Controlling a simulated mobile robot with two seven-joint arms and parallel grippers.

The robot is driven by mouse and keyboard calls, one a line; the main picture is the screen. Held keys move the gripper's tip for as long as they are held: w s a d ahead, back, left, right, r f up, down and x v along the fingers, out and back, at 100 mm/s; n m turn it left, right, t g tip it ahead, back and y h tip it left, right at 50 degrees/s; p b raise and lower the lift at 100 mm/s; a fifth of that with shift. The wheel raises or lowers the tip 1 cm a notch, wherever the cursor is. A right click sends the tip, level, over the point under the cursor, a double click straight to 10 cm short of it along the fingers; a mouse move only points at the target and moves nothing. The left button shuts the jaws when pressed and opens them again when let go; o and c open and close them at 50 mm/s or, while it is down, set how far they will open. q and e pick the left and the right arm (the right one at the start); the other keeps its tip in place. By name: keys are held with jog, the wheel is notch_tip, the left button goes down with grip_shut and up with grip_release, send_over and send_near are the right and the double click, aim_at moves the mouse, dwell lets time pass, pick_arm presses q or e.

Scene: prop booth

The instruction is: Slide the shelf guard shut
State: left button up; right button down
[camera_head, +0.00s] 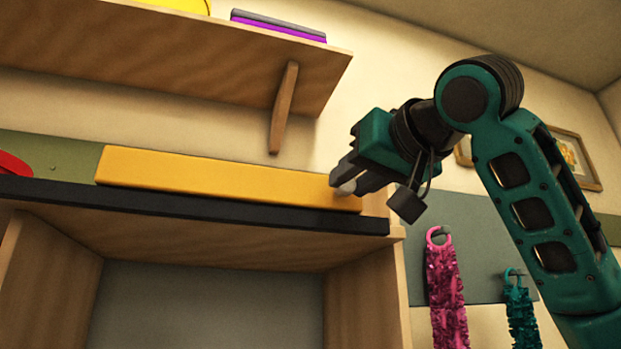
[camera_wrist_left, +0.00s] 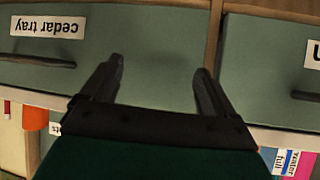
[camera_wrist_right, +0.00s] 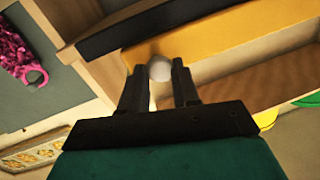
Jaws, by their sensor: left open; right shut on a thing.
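The shelf guard, a long yellow bar (camera_head: 220,176), stands along the shelf's front above a black edge strip (camera_head: 200,205). It also shows in the right wrist view (camera_wrist_right: 225,38). A pale round knob (camera_wrist_right: 159,69) is at the guard's end. My right gripper (camera_head: 345,187) is at the guard's right end, its fingers shut on the knob; in the right wrist view the knob sits between the fingertips (camera_wrist_right: 164,68). My left gripper (camera_wrist_left: 160,68) is open and empty in front of grey-green drawers, seen only in the left wrist view.
A higher wooden shelf (camera_head: 180,60) with a bracket (camera_head: 284,108) hangs above the guard. A red object (camera_head: 14,165) lies at the far left, by the guard's open side. Pink (camera_head: 445,290) and teal (camera_head: 520,315) hanging items are on hooks at right. A drawer (camera_wrist_left: 150,50) is labelled "cedar tray".

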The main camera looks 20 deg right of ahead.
pick_arm(q)
jog(key=shift+s+f, duration=0.1)
jog(key=shift+f, duration=0.05)
pick_arm(e)
jog(key=shift+d, duration=0.9)
jog(key=c, duration=0.8)
grip_release()
jog(key=shift+d, duration=0.2)
jog(key=shift+a, duration=0.1)
pick_arm(q)
jog(key=shift+w+d+f+b, duration=0.35)
jog(key=shift+d+b, duration=0.05)
jog(key=shift+b, duration=0.6)
pick_arm(e)
jog(key=s, duration=0.4)
jog(key=s+d, duration=0.1)
jog(key=s, duration=0.3)
jog(key=s+d, duration=0.1)
jog(key=s, duration=0.3)
jog(key=shift+s, duration=0.35)
